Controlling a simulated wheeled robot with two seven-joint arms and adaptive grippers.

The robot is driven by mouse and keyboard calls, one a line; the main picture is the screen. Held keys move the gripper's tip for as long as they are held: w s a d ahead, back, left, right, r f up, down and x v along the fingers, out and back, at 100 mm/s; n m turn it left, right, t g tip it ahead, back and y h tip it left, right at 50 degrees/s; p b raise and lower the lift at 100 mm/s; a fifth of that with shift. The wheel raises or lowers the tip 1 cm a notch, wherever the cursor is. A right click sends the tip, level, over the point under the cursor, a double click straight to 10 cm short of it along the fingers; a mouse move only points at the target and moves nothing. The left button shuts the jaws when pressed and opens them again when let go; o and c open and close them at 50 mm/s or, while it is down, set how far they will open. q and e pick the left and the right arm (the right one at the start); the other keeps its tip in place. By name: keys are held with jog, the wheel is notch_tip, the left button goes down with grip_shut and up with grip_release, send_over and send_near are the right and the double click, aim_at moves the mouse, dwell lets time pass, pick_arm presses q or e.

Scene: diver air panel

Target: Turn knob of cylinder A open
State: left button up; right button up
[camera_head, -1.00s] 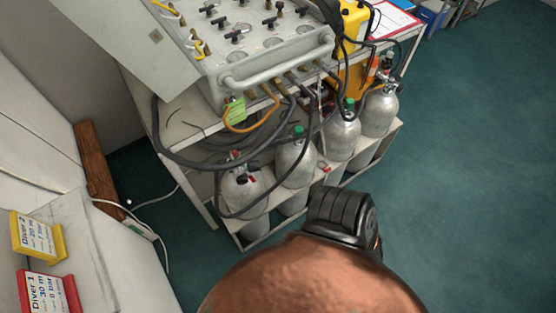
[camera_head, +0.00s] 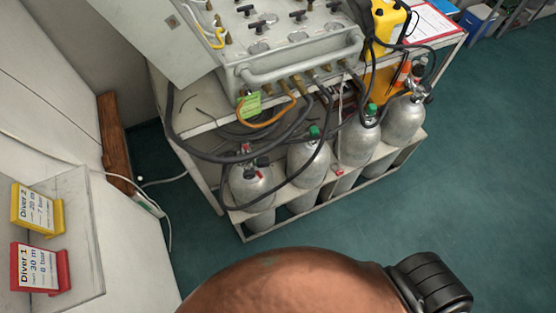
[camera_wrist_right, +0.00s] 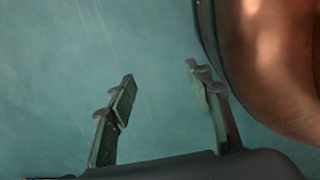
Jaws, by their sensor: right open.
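Several silver gas cylinders stand in a row on the lower shelf of a cart in the head view. The leftmost cylinder (camera_head: 250,185) has a valve with dark and red parts on top. The second (camera_head: 308,164) and third (camera_head: 357,144) have green tops. The rightmost (camera_head: 403,121) stands near an orange item. No label shows which is cylinder A. My right gripper (camera_wrist_right: 160,74) is open and empty above the green floor in the right wrist view, with no cylinder in sight there. Its fingers do not show in the head view. My left gripper is not in view.
A grey control panel (camera_head: 300,45) sits on the cart above the cylinders, with black hoses (camera_head: 200,158) looping down before them. A large copper-coloured dome (camera_head: 290,285) fills the bottom foreground. Yellow and red diver signs stand at left. The floor (camera_head: 490,190) at right is clear.

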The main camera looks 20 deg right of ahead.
aim_at(268, 161)
jog(key=w+r+m+t, duration=0.1)
jog(key=w+r, duration=0.5)
jog(key=r, duration=0.5)
jog(key=w+r, duration=0.6)
jog(key=r, duration=0.5)
jog(key=w+r+m+t, duration=0.1)
jog(key=w+r, duration=0.5)
jog(key=r, duration=0.5)
jog(key=w+a+m+g+y, duration=0.1)
jog(key=w+a+m+y, duration=0.7)
jog(key=w+a+y, duration=0.4)
jog(key=w+d+r+m+t+y, duration=0.2)
jog(key=w+r+m+t+y, duration=0.3)
jog(key=w+r+m, duration=1.2)
jog(key=shift+n, duration=0.9)
jog(key=w+a, duration=0.1)
jog(key=a, duration=0.1)
jog(key=w+a+r+b, duration=0.1)
jog(key=a, duration=0.1)
jog(key=w+a+r, duration=0.1)
jog(key=w+a, duration=0.1)
jog(key=shift+w+r, duration=0.1)
jog(key=shift+r, duration=0.05)
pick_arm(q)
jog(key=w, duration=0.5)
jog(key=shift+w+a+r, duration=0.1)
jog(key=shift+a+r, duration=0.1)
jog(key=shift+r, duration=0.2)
